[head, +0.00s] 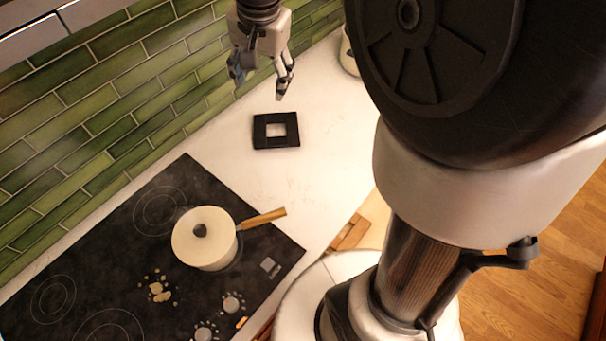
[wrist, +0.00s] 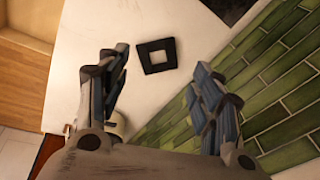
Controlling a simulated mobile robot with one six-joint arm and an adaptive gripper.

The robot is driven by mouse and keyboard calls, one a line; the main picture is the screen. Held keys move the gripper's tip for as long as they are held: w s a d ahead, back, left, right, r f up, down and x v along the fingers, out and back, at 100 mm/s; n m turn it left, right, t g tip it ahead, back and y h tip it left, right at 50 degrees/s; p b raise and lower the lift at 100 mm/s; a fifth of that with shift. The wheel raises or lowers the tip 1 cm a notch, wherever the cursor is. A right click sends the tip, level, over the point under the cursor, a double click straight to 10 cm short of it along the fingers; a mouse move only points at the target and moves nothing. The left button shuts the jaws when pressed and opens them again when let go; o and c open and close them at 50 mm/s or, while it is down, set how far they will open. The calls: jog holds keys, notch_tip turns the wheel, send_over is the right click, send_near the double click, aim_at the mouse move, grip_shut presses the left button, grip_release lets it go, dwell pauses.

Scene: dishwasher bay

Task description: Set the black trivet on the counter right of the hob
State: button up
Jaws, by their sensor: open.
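The black trivet (head: 262,142) is a flat square frame with a square hole. It lies flat on the white counter (head: 325,130), just beyond the right end of the black hob (head: 105,245) in the head view. It also shows in the wrist view (wrist: 145,64), past the fingertips and between them. My gripper (head: 262,84) is above the counter, fingers spread and empty, apart from the trivet. Both open fingers show in the wrist view (wrist: 160,62).
A cream pot (head: 203,250) with a lid and wooden handle (head: 262,219) stands on the hob, its handle pointing toward the counter. A cream container (head: 348,52) stands at the back of the counter. A green tiled wall (head: 110,95) borders the counter. Counter around the trivet is clear.

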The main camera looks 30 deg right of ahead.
jog(key=s+a+f+n+t, duration=0.1)
jog(key=s+n, duration=0.3)
jog(key=s, duration=0.7)
jog(key=s+a+f+n, duration=0.1)
jog(key=s+n, duration=0.4)
jog(key=s, duration=0.7)
jog(key=shift+a+t, duration=0.4)
jog(key=shift+a, duration=0.35)
